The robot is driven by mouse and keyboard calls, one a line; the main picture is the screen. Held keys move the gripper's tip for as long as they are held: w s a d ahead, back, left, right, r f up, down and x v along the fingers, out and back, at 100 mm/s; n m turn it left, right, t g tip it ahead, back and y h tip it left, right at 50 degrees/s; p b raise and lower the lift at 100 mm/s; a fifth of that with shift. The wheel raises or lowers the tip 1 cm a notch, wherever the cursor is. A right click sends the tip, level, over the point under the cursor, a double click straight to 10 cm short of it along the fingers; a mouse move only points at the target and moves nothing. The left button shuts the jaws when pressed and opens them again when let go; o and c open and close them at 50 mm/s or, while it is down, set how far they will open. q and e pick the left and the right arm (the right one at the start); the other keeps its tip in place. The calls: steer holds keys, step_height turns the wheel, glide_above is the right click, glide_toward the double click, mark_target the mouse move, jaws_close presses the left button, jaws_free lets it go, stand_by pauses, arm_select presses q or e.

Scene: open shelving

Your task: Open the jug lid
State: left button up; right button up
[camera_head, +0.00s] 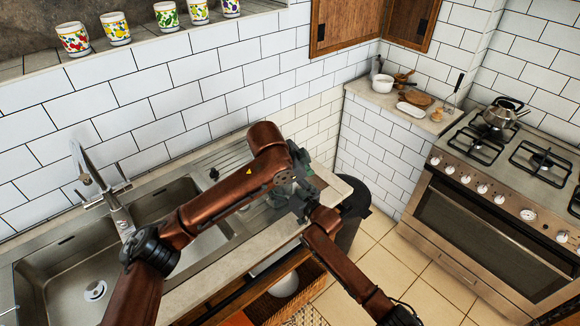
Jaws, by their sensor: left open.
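My left arm comes in from the left over the sink, and its gripper (291,188) is open at the right end of the counter. A small grey-green, glassy-looking shape (279,194) shows close by it. It may be part of the jug, but I cannot make out its outline or a lid. My right arm comes up from the lower right. Its dark gripper end (302,206) is crowded against the left one, and its fingers cannot be told apart.
A double steel sink (68,262) with a tap (118,212) lies at left. A dark round bin (357,194) stands beyond the counter's end. A stove (492,225) with a kettle (497,118) is at right. Several patterned cups (73,40) stand on the ledge. Tiled floor is open between.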

arm_select(q)
steer(key=s+d+f+m+t+y, duration=0.3)
steer(key=s+d+f+m+y, duration=0.3)
steer(key=s+d+m+y, duration=0.4)
steer(key=w+a+r+t+y, duration=0.1)
steer(key=w+a+t+y, duration=0.1)
steer(key=w+a, duration=0.3)
steer(key=w+a+r+m+t+y, duration=0.1)
steer(key=w+a+r+t+y, duration=0.1)
steer(key=w+a, duration=0.3)
steer(key=w+a+r+t+y, duration=0.2)
steer(key=w+a+t, duration=0.1)
steer(key=w, duration=0.5)
steer(key=shift+w+a+r+m+t, duration=0.15)
steer(key=shift+a+m+t, duration=0.25)
steer(key=shift+a, duration=0.5)
steer(key=shift+c, duration=0.7)
jaws_close()
